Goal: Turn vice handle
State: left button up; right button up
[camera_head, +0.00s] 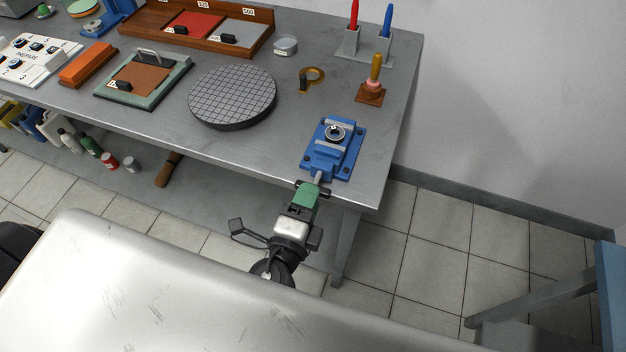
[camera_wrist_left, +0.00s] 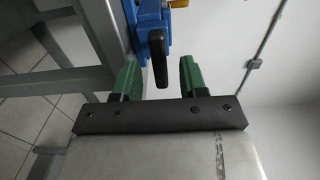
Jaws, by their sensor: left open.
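The blue vice (camera_head: 324,165) sits at the right front corner of the grey workbench, with a round metal ring (camera_head: 335,133) at its top. Its grey screw sticks out past the bench's front edge. The dark vice handle (camera_wrist_left: 158,57) shows in the left wrist view, its lower end between my two green fingertips, with a gap on each side. My left gripper (camera_head: 308,192) is open just in front of the vice at the handle; in the left wrist view the left gripper (camera_wrist_left: 159,75) holds nothing. My right gripper is not in view.
A round gridded plate (camera_head: 232,96) lies left of the vice. A brass ring (camera_head: 316,74), a stamp on a wooden base (camera_head: 371,92) and a pen holder (camera_head: 364,48) stand behind it.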

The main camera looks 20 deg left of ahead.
aim_at(316, 181)
pick_arm(q)
jog(key=shift+w+p, duration=0.3)
jog(key=shift+w, duration=1.15)
jog(key=shift+c, duration=0.4)
grip_shut()
